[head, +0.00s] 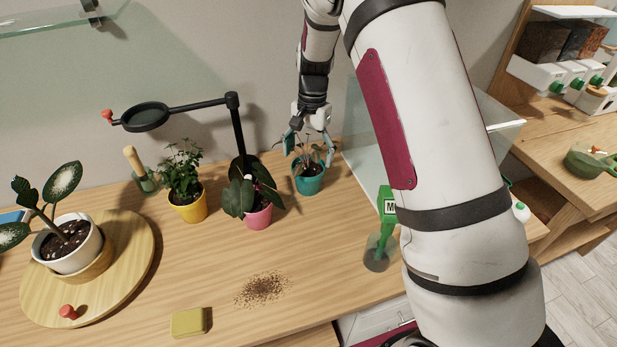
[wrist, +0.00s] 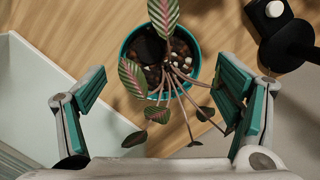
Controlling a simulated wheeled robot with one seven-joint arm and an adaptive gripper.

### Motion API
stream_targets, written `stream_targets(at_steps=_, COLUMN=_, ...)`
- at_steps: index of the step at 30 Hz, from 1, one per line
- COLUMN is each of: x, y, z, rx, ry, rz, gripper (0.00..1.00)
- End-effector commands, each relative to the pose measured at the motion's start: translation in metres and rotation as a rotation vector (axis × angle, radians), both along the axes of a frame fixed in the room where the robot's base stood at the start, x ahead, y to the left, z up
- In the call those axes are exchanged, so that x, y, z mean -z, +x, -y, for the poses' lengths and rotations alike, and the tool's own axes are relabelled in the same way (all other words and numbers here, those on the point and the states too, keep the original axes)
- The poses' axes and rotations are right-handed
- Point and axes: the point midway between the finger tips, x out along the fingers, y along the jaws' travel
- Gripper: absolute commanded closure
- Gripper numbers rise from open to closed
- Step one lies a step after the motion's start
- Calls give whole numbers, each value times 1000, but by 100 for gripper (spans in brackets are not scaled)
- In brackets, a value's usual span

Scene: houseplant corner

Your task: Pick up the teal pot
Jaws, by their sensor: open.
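The teal pot (head: 309,183) stands on the wooden table towards the back, right of the pink pot. It holds soil and a plant with striped, pink-veined leaves. My gripper (head: 309,143) is open above the pot, with its fingers on either side of the plant's leaves. In the wrist view, the teal pot (wrist: 190,47) lies ahead of and between the open fingers of my gripper (wrist: 166,108). Its round rim and soil show from above, and some leaves and stems reach towards the gripper. The fingers do not appear to touch the pot.
A pink pot (head: 258,217) and a yellow pot (head: 188,208) stand left of the teal pot. A black magnifier arm (head: 237,125) rises close by. A glass-walled case (head: 357,140) stands to the right. Spilled soil (head: 262,288) and a yellow sponge (head: 188,322) lie in front.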

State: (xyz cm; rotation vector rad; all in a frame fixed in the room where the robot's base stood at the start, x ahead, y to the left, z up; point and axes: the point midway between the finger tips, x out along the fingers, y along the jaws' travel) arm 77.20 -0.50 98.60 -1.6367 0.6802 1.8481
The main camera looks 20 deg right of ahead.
Motion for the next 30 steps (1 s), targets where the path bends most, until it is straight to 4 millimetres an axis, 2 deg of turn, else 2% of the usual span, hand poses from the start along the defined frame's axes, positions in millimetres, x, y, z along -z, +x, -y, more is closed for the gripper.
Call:
stream_targets(at_steps=3, x=18, y=-2, z=-2, rx=-1, ry=2, rz=-3, gripper=16)
stream_targets(at_steps=11, x=36, y=-4, z=-3, rx=-1, ry=1, rz=-2, gripper=16)
stream_targets(at_steps=20, x=74, y=-6, z=-4, rx=-1, ry=0, rz=-1, gripper=16)
stream_targets(at_steps=29, x=81, y=-6, z=-5, rx=-1, ry=1, rz=1, gripper=16)
stream_targets(at_steps=30, x=81, y=-6, z=-5, rx=-1, ry=1, rz=1, gripper=18)
